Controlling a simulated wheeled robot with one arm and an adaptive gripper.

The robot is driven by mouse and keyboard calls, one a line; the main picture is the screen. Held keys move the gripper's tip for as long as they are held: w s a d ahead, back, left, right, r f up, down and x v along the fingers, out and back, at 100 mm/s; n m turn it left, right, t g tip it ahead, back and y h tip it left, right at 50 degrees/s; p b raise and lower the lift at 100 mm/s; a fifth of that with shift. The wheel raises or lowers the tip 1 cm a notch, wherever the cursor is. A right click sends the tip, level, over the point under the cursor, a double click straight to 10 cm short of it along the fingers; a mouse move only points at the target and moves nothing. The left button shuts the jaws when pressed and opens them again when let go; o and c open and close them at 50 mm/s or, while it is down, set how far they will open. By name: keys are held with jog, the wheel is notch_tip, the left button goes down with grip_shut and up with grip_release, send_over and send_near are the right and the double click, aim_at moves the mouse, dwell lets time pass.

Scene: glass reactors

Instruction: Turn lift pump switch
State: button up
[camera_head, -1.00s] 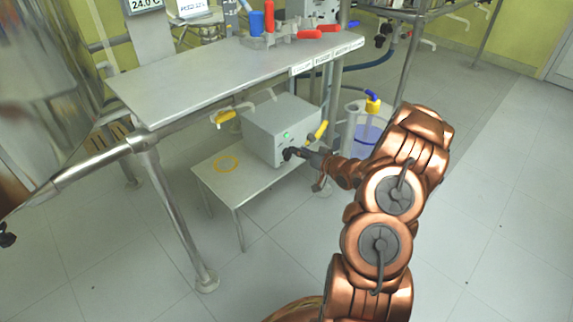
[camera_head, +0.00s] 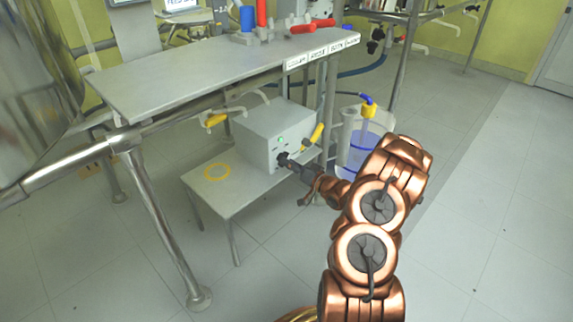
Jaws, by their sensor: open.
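The lift pump looks to be the grey box (camera_head: 262,135) on a low grey stand (camera_head: 222,196) under the metal table. A green light (camera_head: 281,139) shows on its front face. The switch, likely a dark knob on that face below the light, is hard to tell apart from my gripper. My gripper (camera_head: 286,160) is at the front of the box, its dark tip close to or touching the face. It is open, but its fingers are small and partly merged with the dark knob. I cannot tell whether the knob is between them.
A yellow-handled valve (camera_head: 312,138) is just right of the box, close to my gripper. Another yellow handle (camera_head: 217,119) is at its left. A clear container with blue bands (camera_head: 366,145) stands behind my arm. The metal table (camera_head: 190,75) overhangs the box.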

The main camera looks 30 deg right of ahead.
jog(key=shift+b+x, duration=0.3)
jog(key=shift+x, duration=0.8)
jog(key=shift+c, duration=0.3)
grip_shut()
